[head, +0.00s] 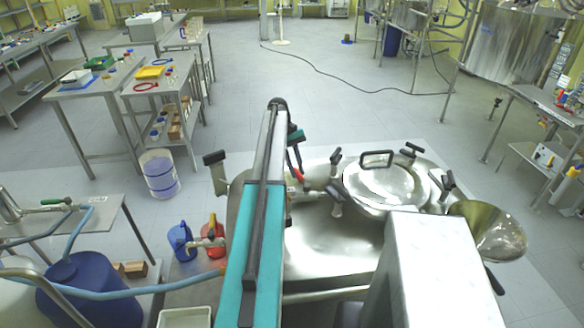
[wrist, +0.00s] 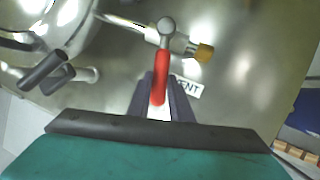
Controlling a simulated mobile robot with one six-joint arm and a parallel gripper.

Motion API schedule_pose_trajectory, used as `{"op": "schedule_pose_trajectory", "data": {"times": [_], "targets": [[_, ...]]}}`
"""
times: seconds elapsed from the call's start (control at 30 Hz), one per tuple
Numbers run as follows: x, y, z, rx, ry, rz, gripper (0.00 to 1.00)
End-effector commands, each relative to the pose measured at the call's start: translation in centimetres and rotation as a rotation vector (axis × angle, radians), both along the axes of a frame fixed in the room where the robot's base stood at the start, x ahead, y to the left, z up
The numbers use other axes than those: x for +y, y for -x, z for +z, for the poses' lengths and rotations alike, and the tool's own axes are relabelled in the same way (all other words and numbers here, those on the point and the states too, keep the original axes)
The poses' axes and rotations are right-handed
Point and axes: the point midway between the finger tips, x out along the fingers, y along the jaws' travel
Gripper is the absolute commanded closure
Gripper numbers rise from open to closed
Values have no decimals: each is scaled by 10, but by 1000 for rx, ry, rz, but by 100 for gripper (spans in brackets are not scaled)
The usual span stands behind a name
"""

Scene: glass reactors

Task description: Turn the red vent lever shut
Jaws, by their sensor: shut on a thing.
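The red vent lever (wrist: 160,78) shows in the wrist view, hanging from a round metal pivot on a steel valve pipe (wrist: 140,26) with a brass-coloured end. My gripper (wrist: 163,95) is shut on the lever, with a dark finger on each side of its lower part. A white label ending in "ENT" (wrist: 188,88) lies just right of the lever, partly hidden by a finger. In the head view the red lever (head: 297,174) is a small red piece beside my arm on the steel vessel top (head: 330,240). The fingertips are hard to make out there.
A round lidded hatch (head: 385,183) with black clamp handles stands right of the valve, and a steel funnel (head: 490,230) is farther right. Blue and red jugs (head: 212,236) stand left of my arm. The floor beyond the vessel is mostly open, with a cable across it.

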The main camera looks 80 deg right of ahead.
Motion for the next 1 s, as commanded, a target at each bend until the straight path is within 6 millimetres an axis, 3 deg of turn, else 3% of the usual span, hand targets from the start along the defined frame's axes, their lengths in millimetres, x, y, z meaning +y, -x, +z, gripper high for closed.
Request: {"op": "schedule_pose_trajectory", "data": {"times": [0.1,0.13,0.23,0.67,1.0], "targets": [[-1,-5,2,-7,4,3,100],[-1,-5,2,-7,4,3,79],[-1,-5,1,-6,2,2,62],[-1,-3,3,-2,1,2,62],[-10,-14,30,-3,1,2,62]]}}
